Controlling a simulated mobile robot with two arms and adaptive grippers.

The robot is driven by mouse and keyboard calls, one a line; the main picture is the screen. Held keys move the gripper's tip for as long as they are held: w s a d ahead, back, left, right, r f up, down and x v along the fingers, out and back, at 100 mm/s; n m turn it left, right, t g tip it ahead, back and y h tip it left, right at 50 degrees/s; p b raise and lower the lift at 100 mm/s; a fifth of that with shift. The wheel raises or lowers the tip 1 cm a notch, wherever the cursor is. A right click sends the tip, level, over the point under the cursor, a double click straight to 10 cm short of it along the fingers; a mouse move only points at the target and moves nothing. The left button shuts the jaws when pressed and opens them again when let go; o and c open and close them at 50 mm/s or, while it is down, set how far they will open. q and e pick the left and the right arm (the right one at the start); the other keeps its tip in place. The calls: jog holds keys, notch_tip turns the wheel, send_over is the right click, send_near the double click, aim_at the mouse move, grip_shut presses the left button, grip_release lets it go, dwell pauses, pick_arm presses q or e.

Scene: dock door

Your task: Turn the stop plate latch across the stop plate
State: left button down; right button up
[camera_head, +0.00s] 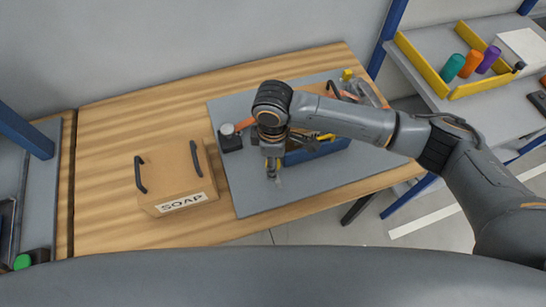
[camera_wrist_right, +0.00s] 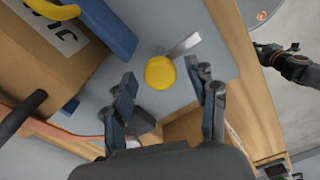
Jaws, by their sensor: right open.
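In the right wrist view a round yellow cap (camera_wrist_right: 160,72) shows just ahead of my right gripper (camera_wrist_right: 167,91). A flat grey bar (camera_wrist_right: 184,46) sticks out from the cap toward the upper right; it looks like the latch. My right gripper is open, its fingers on either side of the cap and apart from it. I cannot tell the stop plate for certain. In the head view my right gripper (camera_head: 272,174) points down over the grey mat (camera_head: 248,198), and the latch is not clear there. A dark gripper-like part, likely my left (camera_wrist_right: 278,52), shows beyond the table edge.
A cardboard SOAP box (camera_head: 178,175) with black handles stands left of the mat. A blue piece (camera_head: 318,152) stands on the mat just right of my gripper. The side shelf (camera_head: 425,85) holds a yellow-edged tray. The wooden table (camera_head: 110,145) is clear at left.

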jog(key=c, duration=1.1)
jog(key=shift+c, duration=0.2)
